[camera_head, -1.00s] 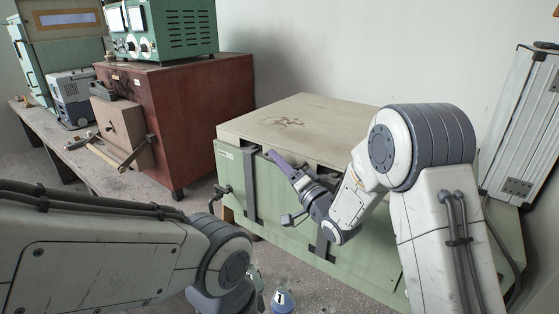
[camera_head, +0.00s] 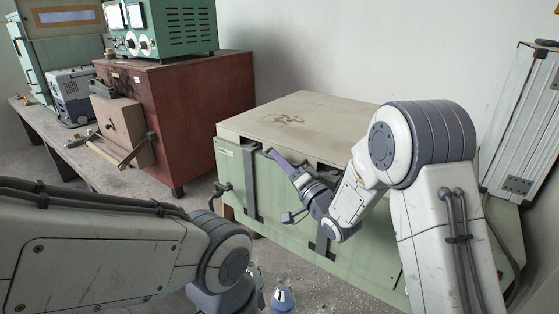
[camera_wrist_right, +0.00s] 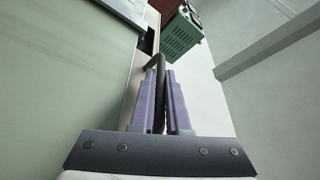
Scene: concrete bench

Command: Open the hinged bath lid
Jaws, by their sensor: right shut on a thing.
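The bath is a pale green box (camera_head: 235,168) with a flat beige lid (camera_head: 300,115) on top. The lid looks about level, with narrow dark gaps under its front edge. My right gripper (camera_head: 270,154) is at the lid's front edge, its purple fingers pointing to the back left. In the right wrist view, the gripper (camera_wrist_right: 161,76) is shut on a dark curved bar handle (camera_wrist_right: 155,62). The handle is mostly hidden by the fingers in the head view. My left arm crosses the lower left; its gripper is out of frame.
A red-brown cabinet (camera_head: 185,120) carrying a green instrument (camera_head: 178,30) stands left of the bath. A silver case (camera_head: 520,125) leans at the right. A small flask (camera_head: 283,298) stands below, near my left arm.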

